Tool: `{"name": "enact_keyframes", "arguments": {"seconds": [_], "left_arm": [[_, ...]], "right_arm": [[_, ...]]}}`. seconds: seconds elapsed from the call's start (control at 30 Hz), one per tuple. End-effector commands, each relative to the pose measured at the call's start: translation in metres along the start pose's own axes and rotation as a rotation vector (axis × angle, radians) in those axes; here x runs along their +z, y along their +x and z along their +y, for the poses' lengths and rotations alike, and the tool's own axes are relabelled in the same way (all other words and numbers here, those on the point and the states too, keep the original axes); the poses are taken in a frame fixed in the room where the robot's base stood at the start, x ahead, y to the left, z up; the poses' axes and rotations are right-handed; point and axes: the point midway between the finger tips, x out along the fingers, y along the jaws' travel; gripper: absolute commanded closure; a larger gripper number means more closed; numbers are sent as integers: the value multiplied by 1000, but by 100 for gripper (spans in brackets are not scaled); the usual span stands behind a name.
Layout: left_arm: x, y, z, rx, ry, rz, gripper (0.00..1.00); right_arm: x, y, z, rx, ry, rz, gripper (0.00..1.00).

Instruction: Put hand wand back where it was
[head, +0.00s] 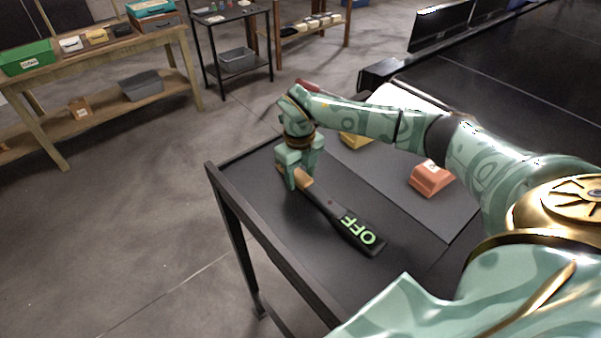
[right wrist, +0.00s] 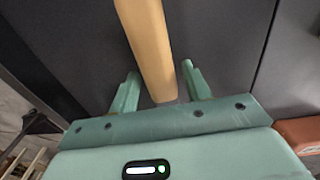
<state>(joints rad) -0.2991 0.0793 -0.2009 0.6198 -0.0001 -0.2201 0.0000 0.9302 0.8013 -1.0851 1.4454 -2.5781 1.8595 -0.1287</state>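The hand wand (head: 339,217) has a tan handle and a black paddle marked "OFF" in green. It appears to lie on the dark table (head: 299,228), its paddle toward the near right. My right gripper (head: 303,177) is low over the handle end, pointing down. In the right wrist view the tan handle (right wrist: 150,45) lies between the two fingers (right wrist: 160,85). The fingers are spread, with a narrow gap at the right finger; contact at the left one is unclear. My left gripper is not in view.
A orange-red block (head: 432,179) and a yellow block (head: 355,140) sit on the table's grey mat (head: 400,204). A black conveyor (head: 500,75) stands behind. A wooden bench (head: 100,50) with a green bin (head: 27,58) is at far left. Open floor lies left of the table.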

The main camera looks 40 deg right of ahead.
Motion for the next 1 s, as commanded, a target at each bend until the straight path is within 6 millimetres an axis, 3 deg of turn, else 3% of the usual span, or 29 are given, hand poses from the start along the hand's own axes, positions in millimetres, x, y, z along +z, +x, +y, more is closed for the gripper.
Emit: {"name": "enact_keyframes", "arguments": {"seconds": [0.37,0.47,0.8,1.0], "left_arm": [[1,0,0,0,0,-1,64],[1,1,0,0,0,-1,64],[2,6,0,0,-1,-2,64],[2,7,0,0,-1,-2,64]], "right_arm": [[1,-6,0,0,0,-2,46],[1,-21,-1,-1,0,-5,46],[1,-98,0,-1,1,-4,46],[0,-120,0,0,0,-2,46]]}}
